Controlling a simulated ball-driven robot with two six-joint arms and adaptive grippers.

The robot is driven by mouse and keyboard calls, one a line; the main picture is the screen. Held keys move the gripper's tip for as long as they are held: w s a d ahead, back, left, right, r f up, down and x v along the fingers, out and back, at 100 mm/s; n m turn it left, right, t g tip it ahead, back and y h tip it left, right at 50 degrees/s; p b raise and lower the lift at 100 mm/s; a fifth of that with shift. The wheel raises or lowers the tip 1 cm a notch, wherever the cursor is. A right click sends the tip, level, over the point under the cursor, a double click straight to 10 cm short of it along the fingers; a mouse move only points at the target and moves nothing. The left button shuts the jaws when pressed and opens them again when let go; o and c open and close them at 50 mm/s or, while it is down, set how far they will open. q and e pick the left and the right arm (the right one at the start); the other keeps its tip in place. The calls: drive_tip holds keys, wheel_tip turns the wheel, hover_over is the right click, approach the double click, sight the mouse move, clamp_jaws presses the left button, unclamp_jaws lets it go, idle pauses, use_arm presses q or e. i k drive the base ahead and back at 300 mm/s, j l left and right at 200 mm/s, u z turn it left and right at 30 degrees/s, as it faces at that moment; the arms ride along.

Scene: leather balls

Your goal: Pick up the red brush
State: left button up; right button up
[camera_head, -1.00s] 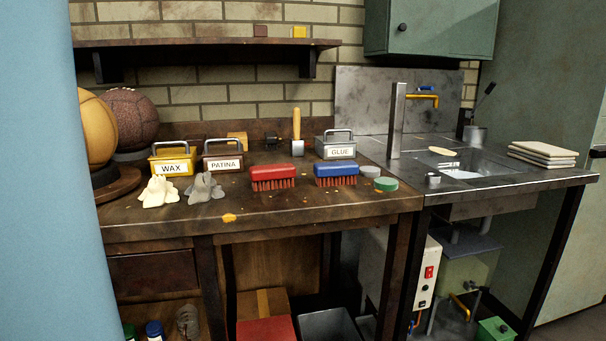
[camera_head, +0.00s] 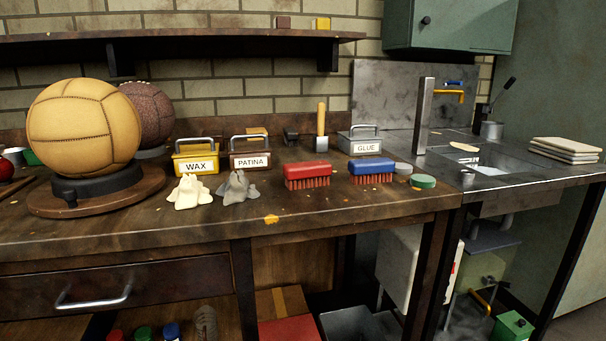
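The red brush (camera_head: 307,175) lies bristles down on the wooden workbench (camera_head: 330,212), near the middle of the view. The blue brush (camera_head: 371,172) sits just to its right, also bristles down. A grey crumpled cloth (camera_head: 238,188) lies to its left. Neither of my grippers shows in the head view.
A yellow WAX box (camera_head: 196,160), a brown PATINA box (camera_head: 250,155) and a grey GLUE box (camera_head: 362,144) stand behind the brushes. A tan leather ball (camera_head: 84,127) rests on a stand at left. Bare benchtop lies in front of the red brush. A sink (camera_head: 490,165) is at right.

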sight(299, 175)
drive_tip(key=i+l+z, duration=0.25)
drive_tip(key=z, duration=0.25)
drive_tip(key=i+z, duration=0.5)
drive_tip(key=u, duration=1.35)
drive_tip(key=k, duration=0.05)
